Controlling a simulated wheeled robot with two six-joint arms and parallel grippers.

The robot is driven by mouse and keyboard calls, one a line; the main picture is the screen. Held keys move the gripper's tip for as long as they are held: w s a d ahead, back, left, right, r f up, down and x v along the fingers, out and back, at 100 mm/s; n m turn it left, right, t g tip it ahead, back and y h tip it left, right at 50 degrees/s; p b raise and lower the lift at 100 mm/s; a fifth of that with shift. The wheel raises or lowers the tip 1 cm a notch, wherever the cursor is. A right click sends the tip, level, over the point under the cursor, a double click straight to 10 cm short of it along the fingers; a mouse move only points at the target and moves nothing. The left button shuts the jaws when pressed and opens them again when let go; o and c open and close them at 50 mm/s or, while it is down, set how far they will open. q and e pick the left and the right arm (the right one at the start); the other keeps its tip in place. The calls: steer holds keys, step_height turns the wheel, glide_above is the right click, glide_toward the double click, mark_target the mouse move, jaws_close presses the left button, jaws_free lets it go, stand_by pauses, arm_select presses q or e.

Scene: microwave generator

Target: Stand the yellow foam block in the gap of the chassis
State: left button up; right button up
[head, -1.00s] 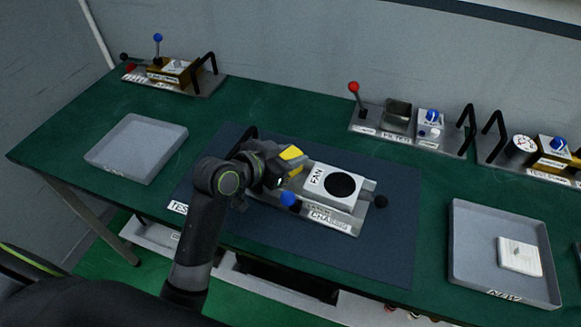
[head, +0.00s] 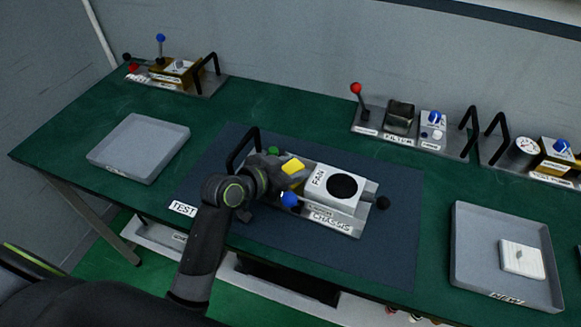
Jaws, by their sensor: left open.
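The chassis (head: 338,221) lies on the dark blue mat in the middle of the table. A white fan unit (head: 325,202) with a black round opening sits on its right part. The yellow foam block (head: 292,166) shows just left of the fan unit, over the chassis; whether it touches the chassis floor cannot be told. My left gripper (head: 279,178) is open at the block's left side, over the left part of the chassis. My arm hides the gap and the block's lower part. My right gripper is not in view.
A black handle (head: 238,146) rises at the chassis's left end, close to my gripper. An empty grey tray (head: 115,172) stands left. The NEW tray (head: 468,275) at right holds a white piece (head: 521,259).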

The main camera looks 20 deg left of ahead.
arm_select(q)
steer(key=shift+r, duration=0.25)
steer(key=shift+s+a, duration=0.2)
steer(key=shift+s, duration=0.05)
steer(key=v, duration=1.1)
steer(key=shift+b, duration=0.4)
steer(key=shift+s+r, duration=0.1)
